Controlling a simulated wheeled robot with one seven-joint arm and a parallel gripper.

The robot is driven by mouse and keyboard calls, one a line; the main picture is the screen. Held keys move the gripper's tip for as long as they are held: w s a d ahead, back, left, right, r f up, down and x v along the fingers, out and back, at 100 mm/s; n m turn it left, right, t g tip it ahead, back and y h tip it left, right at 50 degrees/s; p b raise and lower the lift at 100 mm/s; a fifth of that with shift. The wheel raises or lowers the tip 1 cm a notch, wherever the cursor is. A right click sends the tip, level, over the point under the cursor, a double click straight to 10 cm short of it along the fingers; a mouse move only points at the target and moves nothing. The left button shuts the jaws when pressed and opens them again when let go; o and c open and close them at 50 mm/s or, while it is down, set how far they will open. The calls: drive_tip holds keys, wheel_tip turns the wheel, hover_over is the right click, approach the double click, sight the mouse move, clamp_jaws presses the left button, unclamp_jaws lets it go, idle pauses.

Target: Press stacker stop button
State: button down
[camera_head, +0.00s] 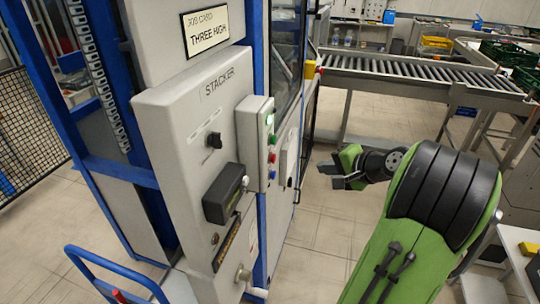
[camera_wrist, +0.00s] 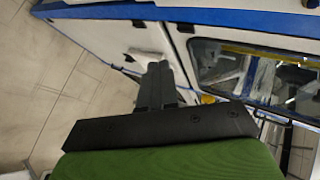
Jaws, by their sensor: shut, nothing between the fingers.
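The stacker cabinet's grey panel (camera_head: 215,85), labelled STACKER, fills the left-centre of the head view. On its right side is a pale button box (camera_head: 246,150) with a column of small coloured buttons, among them a green one (camera_head: 269,119) and a red one (camera_head: 272,158). Lettering on the buttons is too small to read. My gripper (camera_head: 338,180) is to the right of the button box, apart from it, and points left towards the cabinet. In the wrist view my gripper (camera_wrist: 156,66) has its dark fingers together with nothing between them. The buttons cannot be made out there.
A black knob (camera_head: 214,140) and a dark box-shaped fitting (camera_head: 223,194) stick out from the panel. A roller conveyor (camera_head: 420,75) stands behind. A blue handrail (camera_head: 115,268) is at lower left. Floor (camera_head: 330,225) between is clear.

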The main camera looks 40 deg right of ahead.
sight(274, 158)
drive_tip(key=w+a+b, duration=0.1)
drive_tip(key=w+a, duration=0.4)
drive_tip(key=w, duration=0.2)
drive_tip(key=shift+w+a, duration=0.15)
drive_tip(key=shift+a, duration=0.15)
idle(1.8)
drive_tip(key=shift+w+a, duration=0.25)
drive_tip(key=shift+w, duration=0.1)
drive_tip(key=shift+w+a, duration=0.35)
idle(0.9)
drive_tip(key=shift+s+d, duration=0.55)
drive_tip(key=shift+s, duration=0.1)
